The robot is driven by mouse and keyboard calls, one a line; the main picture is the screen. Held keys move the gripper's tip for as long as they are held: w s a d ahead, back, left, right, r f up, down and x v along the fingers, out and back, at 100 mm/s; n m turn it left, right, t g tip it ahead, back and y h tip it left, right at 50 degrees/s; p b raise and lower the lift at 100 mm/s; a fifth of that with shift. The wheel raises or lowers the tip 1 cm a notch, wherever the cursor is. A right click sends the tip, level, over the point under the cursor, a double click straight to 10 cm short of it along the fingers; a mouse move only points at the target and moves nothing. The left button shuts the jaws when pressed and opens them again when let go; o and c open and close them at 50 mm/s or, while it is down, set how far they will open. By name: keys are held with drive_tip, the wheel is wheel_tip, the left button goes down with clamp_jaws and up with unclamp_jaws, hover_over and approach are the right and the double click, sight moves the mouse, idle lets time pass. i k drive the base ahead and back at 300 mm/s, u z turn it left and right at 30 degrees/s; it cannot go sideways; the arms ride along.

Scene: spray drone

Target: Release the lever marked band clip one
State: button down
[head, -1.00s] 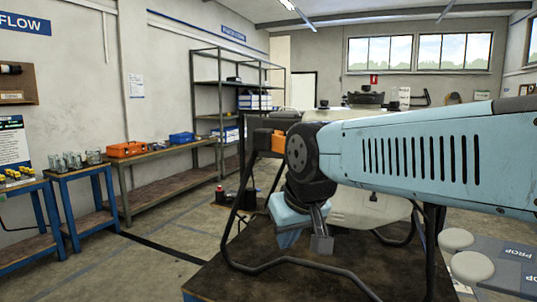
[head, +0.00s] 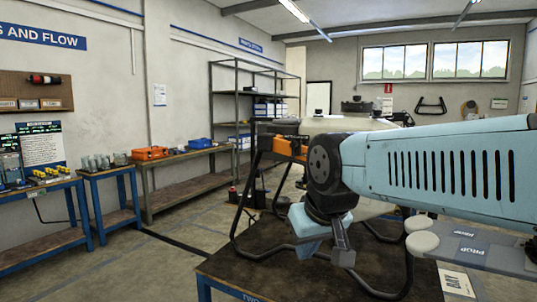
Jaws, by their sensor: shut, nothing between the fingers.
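The spray drone stands on a dark-topped bench (head: 225,265). Its pale tank body (head: 350,124) and black skid legs (head: 240,215) show behind my arm. An orange part (head: 290,146) is on its left side. My gripper (head: 343,257) hangs from the blue arm in front of the drone, pointing down over the bench. Its fingers are together and hold nothing I can see. My arm hides much of the drone. I cannot make out a lever marked band clip one.
Shelving (head: 236,110) stands behind. The floor at left is open.

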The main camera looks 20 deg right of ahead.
sight(294, 144)
drive_tip(key=z, duration=0.2)
drive_tip(key=i, duration=0.85)
drive_tip(key=u, duration=0.1)
